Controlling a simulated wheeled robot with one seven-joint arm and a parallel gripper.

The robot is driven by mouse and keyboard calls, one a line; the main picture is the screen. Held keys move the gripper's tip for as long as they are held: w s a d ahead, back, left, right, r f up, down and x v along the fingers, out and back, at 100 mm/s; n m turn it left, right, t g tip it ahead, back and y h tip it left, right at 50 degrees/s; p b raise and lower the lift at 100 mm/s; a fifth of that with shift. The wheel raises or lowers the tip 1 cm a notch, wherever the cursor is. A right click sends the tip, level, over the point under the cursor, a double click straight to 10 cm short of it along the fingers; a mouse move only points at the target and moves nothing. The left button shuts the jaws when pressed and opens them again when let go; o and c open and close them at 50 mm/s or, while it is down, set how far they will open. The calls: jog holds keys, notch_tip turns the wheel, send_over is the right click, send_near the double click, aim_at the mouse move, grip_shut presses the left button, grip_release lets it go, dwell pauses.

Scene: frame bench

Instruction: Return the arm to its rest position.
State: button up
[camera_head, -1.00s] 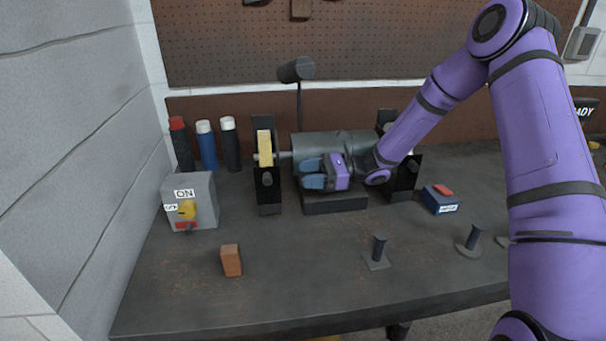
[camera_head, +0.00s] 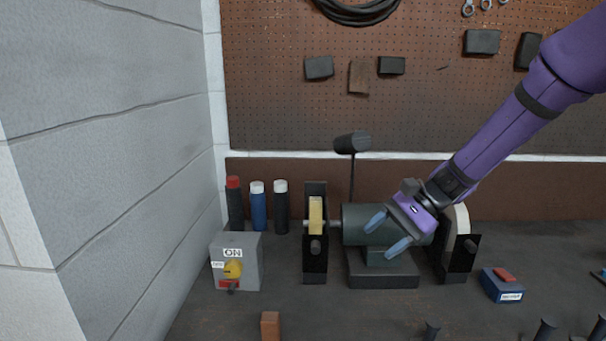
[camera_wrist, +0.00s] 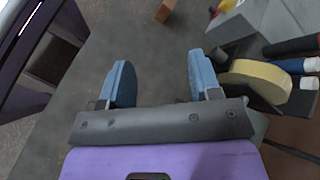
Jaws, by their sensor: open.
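My purple arm reaches in from the upper right in the head view. My gripper (camera_head: 388,232) is open and empty, its two blue fingers spread apart, in front of the bench grinder's grey motor housing (camera_head: 356,225). In the wrist view my gripper (camera_wrist: 160,82) shows both blue fingers with bare bench between them. The yellowish wheel (camera_wrist: 258,80) of the grinder is just right of the right finger there. Whether the fingers touch the grinder cannot be told.
A grey switch box (camera_head: 247,262) with a yellow knob stands at the left, near the wall. Several bottles (camera_head: 258,207) stand behind it. A brown block (camera_head: 270,326) lies at the front, a blue box (camera_head: 500,287) at the right. Dark pegs (camera_head: 545,329) stand at lower right.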

jog(key=s+d+r+n+t+h, duration=0.4)
jog(key=s+d+r+h, duration=0.1)
jog(key=s, duration=0.6)
jog(key=s+d+r+n+t+h, duration=0.3)
jog(key=s+d+r, duration=0.5)
jog(key=s, duration=0.3)
jog(key=shift+s+d+r+n+t+h, duration=0.35)
jog(key=shift+d+n+h, duration=0.35)
jog(key=shift+h, duration=0.5)
jog(key=shift+a+f, duration=0.1)
